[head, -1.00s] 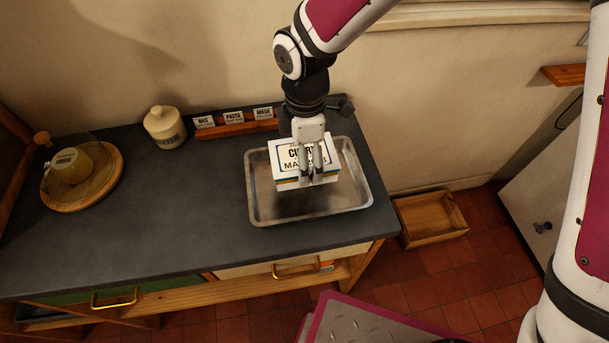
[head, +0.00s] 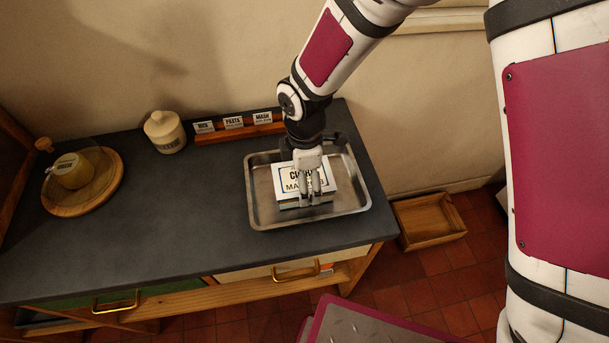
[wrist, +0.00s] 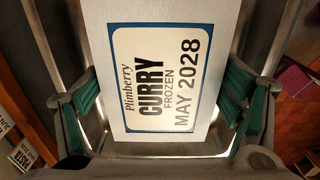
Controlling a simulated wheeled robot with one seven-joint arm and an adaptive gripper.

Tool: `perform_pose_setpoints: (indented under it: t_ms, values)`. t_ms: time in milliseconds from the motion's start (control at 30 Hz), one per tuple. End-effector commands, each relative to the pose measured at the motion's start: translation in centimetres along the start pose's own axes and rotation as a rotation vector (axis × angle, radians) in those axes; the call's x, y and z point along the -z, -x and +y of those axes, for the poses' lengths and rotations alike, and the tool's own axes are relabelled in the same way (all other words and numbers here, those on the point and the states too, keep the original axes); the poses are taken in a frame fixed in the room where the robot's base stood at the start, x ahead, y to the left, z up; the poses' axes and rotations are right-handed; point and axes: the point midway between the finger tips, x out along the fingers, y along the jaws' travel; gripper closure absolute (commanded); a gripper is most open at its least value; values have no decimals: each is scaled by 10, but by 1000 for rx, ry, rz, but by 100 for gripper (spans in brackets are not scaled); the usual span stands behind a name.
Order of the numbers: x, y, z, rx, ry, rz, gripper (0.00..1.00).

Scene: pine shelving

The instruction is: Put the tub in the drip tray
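The tub (head: 290,183) is a white box with a blue-bordered label reading CURRY, FROZEN, MAY 2028. It is inside the rim of the metal drip tray (head: 262,217) on the dark counter, low over or on its floor; I cannot tell if it touches. My gripper (head: 316,198) points down over the tub. The tub's underside is hidden.
A lidded cream jar (head: 164,132) and a wooden rail (head: 240,131) with label cards stand behind and left. A round wooden board (head: 98,197) with a yellowish labelled container (head: 73,172) is far left. The counter between is clear. A wooden crate (head: 430,221) sits on the floor at right.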

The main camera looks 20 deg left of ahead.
Motion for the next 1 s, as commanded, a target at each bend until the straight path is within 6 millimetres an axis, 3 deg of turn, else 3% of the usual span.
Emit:
perform_pose_setpoints:
  t_ms: [467,1000]
  values:
    - [0,6,0,-1,0,1,1]
    - [0,101,1,-3,-1,0,1]
